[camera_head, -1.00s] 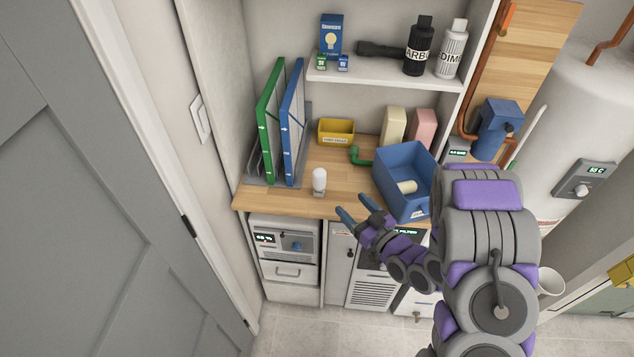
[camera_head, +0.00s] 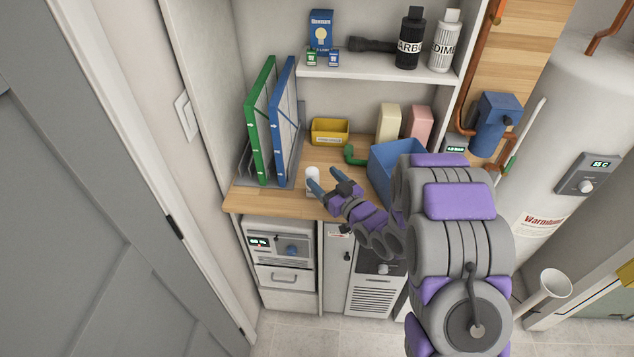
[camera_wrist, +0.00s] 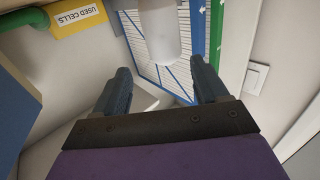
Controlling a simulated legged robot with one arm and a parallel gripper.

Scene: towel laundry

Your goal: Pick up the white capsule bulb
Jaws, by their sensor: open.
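The white capsule bulb (camera_head: 313,173) stands upright on the wooden counter, near its front edge. My gripper (camera_head: 323,180) is open at the bulb, with its dark fingers partly hiding the bulb's lower part in the head view. In the wrist view the bulb (camera_wrist: 160,32) hangs into the picture from the top, between the two open fingertips (camera_wrist: 160,66) in the picture. I see no finger touching it, and the depth between bulb and fingers is hard to tell.
Green and blue framed filters (camera_head: 262,120) stand in a rack left of the bulb. A blue bin (camera_head: 395,160) is to the right, partly hidden by my arm. A yellow box (camera_head: 330,130) and a green pipe elbow (camera_head: 353,156) are behind. A shelf (camera_head: 375,76) hangs above.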

